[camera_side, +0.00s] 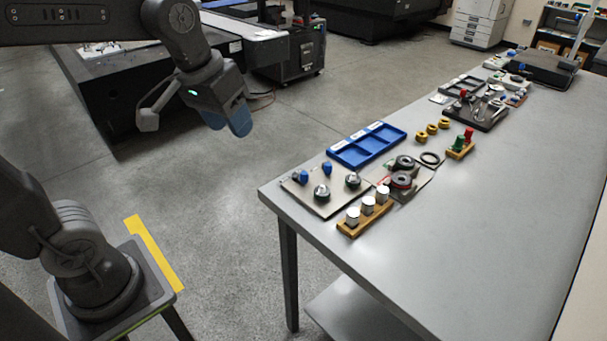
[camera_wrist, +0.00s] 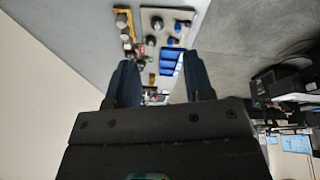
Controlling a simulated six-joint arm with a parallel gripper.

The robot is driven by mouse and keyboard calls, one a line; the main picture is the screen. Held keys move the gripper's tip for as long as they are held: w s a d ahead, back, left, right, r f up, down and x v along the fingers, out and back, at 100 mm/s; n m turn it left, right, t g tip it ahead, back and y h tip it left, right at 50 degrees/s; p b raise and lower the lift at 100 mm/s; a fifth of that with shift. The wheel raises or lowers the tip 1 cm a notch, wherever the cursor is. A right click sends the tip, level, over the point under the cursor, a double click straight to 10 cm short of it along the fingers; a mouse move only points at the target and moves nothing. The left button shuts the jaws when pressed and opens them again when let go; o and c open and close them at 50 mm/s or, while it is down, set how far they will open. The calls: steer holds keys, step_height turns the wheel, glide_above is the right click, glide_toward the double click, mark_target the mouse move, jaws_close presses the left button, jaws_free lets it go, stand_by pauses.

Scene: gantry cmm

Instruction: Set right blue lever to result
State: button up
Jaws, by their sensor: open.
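A light panel (camera_side: 311,203) near the table's left corner carries two blue levers and two black knobs. In the side view, one blue lever (camera_side: 302,177) is at the left and the other blue lever (camera_side: 327,168) is to its right. Both also show small in the wrist view, one lever (camera_wrist: 177,27) near the panel's edge and one lever (camera_wrist: 170,41) nearer the blue tray. The panel's markings are too small to read. My gripper (camera_side: 228,121) is open and empty, in the air left of the table, well apart from the panel; its fingers (camera_wrist: 162,85) show in the wrist view.
The black knobs (camera_side: 322,192) stand close to the levers. A blue compartment tray (camera_side: 367,146) is behind the panel. A wooden block with white-topped cylinders (camera_side: 366,212) is at its right. The table's front right surface (camera_side: 470,240) is clear.

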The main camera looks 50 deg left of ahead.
steer(key=w+a+n+g, duration=0.2)
steer(key=w+n, duration=0.1)
steer(key=w, duration=0.7)
steer(key=n+g+h, duration=0.2)
steer(key=n+g, duration=0.1)
glide_above(304, 173)
steer(key=s+a, duration=0.1)
steer(key=s, duration=0.1)
steer(key=w+a+x, duration=0.1)
steer(key=x, duration=0.6)
steer(key=w+a+f+n+g+h, duration=0.1)
steer(key=w+a+f+n, duration=0.3)
steer(key=f, duration=0.4)
steer(key=shift+m+h, duration=0.3)
steer(key=shift+m, duration=0.4)
steer(key=x, duration=1.2)
steer(key=shift+w+d+f, duration=0.15)
steer(key=shift+d+f, duration=0.15)
steer(key=shift+f, duration=0.05)
steer(key=c, duration=0.8)
steer(key=shift+c, duration=0.3)
